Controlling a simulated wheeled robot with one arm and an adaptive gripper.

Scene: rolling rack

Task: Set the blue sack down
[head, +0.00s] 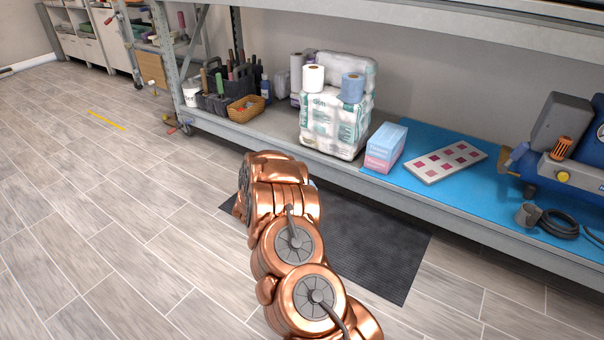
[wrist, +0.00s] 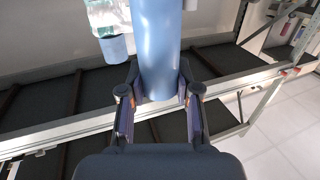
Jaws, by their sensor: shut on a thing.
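In the wrist view my gripper (wrist: 160,88) is shut on the blue sack (wrist: 157,40), a smooth, plain blue, long and rounded shape. The fingers touch it on both sides near one end, and its other end runs out of the top of the picture. In the head view my copper-coloured arm hides the gripper and nearly all of the sack; only a small bluish patch shows beside the arm. I cannot tell there whether the sack touches anything.
The rack's lower shelf (head: 262,133) holds a wrapped roll pack (head: 333,128), a blue-and-pink box (head: 385,147), a spotted panel (head: 446,161) on a blue mat (head: 408,188) and a compressor (head: 570,160). A dark floor mat (head: 375,250) lies in front. The floor at left is clear.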

